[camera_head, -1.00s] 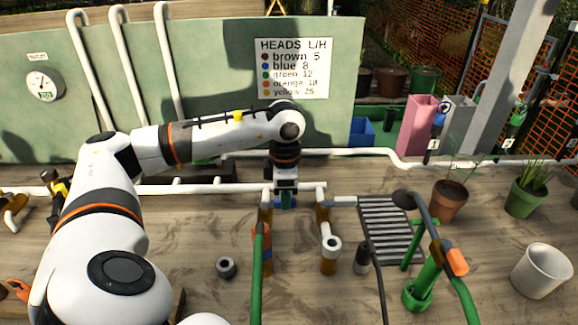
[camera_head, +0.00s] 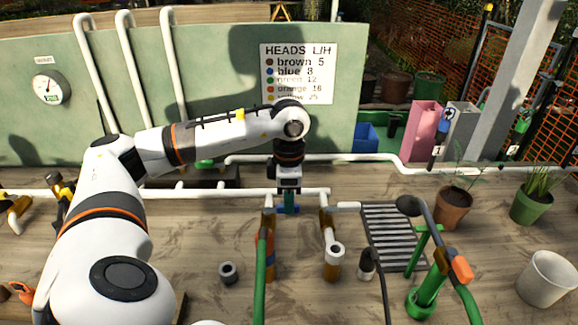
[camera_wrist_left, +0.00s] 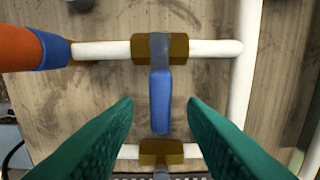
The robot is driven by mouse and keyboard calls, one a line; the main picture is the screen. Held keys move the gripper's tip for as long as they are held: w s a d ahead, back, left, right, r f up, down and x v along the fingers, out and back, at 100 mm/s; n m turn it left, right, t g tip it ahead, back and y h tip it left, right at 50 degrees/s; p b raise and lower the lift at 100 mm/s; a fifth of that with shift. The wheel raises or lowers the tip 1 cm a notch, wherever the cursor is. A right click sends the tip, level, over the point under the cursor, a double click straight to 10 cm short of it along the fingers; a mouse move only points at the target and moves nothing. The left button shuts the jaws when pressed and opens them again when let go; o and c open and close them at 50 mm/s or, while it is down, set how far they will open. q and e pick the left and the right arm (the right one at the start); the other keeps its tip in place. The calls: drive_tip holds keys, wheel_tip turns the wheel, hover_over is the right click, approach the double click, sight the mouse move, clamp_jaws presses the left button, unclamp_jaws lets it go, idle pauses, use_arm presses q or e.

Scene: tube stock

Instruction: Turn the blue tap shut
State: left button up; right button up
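The blue tap (camera_wrist_left: 160,101) has a flat blue lever on a brass valve body (camera_wrist_left: 180,47) in a white pipe. In the left wrist view the lever points down the picture, across the pipe. My left gripper (camera_wrist_left: 161,101) is open, with one green finger on each side of the lever and a visible gap on both sides. In the head view my left gripper (camera_head: 289,208) reaches straight down at the pipes, and only a bit of blue (camera_head: 280,210) shows beside its fingertips. My right gripper is in neither view.
An orange hose fitting with a blue collar (camera_wrist_left: 56,48) sits left of the valve. A second brass valve (camera_wrist_left: 162,150) is on a parallel pipe. A green hose (camera_head: 260,275), a pipe stub (camera_head: 334,262) and a metal grate (camera_head: 390,235) are close by.

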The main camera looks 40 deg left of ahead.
use_arm(q)
wheel_tip(320, 180, up, 10)
drive_tip(key=shift+r, duration=0.25)
idle(0.5)
drive_tip(key=shift+r, duration=0.1)
